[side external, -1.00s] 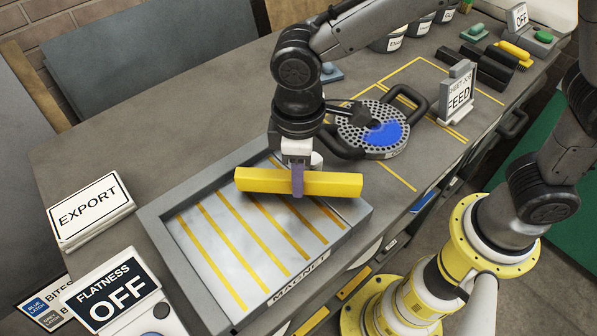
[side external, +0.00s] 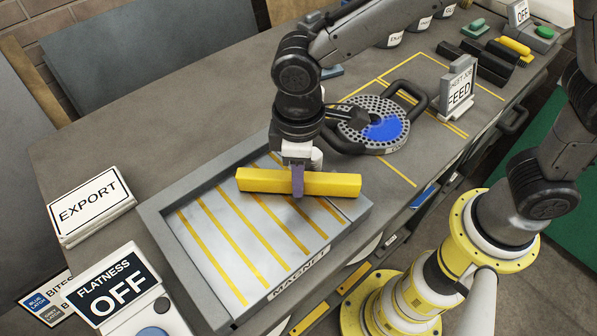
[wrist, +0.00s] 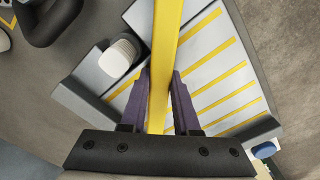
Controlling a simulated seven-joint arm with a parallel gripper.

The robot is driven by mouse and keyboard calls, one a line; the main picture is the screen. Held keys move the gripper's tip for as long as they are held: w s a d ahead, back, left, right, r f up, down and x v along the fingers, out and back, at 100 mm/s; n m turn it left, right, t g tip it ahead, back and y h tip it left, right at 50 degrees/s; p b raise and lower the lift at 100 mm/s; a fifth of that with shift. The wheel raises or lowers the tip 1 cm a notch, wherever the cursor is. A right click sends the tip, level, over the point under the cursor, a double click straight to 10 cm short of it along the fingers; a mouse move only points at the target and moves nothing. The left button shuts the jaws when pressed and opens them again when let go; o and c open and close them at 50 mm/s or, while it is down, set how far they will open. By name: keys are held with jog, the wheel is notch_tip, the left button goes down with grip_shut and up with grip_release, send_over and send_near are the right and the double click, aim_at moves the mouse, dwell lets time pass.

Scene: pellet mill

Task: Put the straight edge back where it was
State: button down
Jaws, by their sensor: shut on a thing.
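The straight edge is a long yellow bar (side external: 335,184), seen level in the side view. My gripper (side external: 298,185) is shut on it near its middle, with the purple fingers on either side. In the wrist view the bar (wrist: 166,40) runs lengthwise between the two fingers (wrist: 160,95). The bar is over the right end of the grey-framed magnet tray (side external: 180,270) with yellow stripes. I cannot tell how far it is above the tray.
A round perforated plate (side external: 365,128) with black handles and a blue patch lies behind the tray. A FLATNESS OFF sign (side external: 112,290) and an EXPORT block (side external: 88,207) are at left. Black bars (side external: 490,62) lie at the back right.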

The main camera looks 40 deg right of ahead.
jog(key=c, duration=0.6)
grip_release()
jog(key=shift+o, duration=0.4)
jog(key=o, duration=0.5)
jog(key=shift+r, duration=4.5)
